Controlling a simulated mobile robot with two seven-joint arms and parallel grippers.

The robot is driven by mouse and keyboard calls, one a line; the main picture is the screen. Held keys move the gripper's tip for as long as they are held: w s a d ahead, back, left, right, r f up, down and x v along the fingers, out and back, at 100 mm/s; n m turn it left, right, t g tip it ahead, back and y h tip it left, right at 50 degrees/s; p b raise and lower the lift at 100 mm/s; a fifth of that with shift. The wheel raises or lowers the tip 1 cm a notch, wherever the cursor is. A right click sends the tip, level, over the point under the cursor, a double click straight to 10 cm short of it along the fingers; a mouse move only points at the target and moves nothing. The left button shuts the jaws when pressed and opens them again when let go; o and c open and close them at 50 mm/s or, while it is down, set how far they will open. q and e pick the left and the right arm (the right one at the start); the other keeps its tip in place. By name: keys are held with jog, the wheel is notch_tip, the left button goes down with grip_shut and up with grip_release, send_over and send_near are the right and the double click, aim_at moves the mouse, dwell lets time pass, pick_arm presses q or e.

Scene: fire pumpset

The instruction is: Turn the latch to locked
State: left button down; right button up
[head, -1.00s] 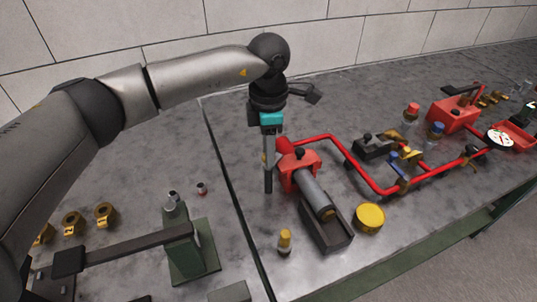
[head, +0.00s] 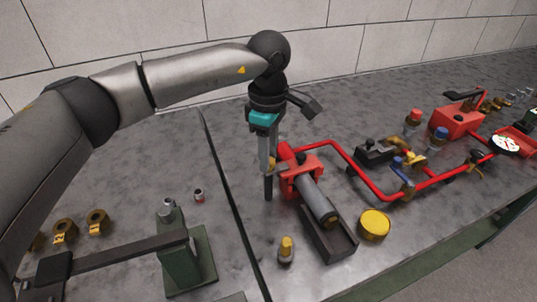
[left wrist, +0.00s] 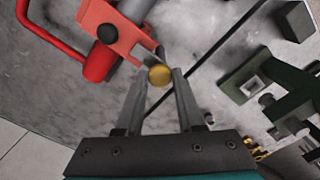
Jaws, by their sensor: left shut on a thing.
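My left gripper (head: 269,178) points down beside the red bracket (head: 301,175) at the back end of a grey cylinder (head: 318,203). In the left wrist view its two fingers (left wrist: 159,84) are closed around a round brass knob (left wrist: 160,75). The knob sits at the end of a small grey lever (left wrist: 155,55) beside the red bracket (left wrist: 112,27). I take this lever with its knob to be the latch; no locked mark is readable. My right gripper is in neither view.
Red piping (head: 366,176) with valves runs to the right of the bracket. A yellow round cap (head: 374,224) and a small yellow-topped part (head: 286,249) stand in front. A green stand (head: 186,254) is on the left. The grey tabletop between stand and bracket is mostly clear.

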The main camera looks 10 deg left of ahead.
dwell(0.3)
pick_arm(q)
jog(key=c, duration=0.5)
grip_release()
notch_tip(320, 180, up, 15)
jog(key=shift+r+p, duration=0.15)
jog(key=shift+p, duration=0.65)
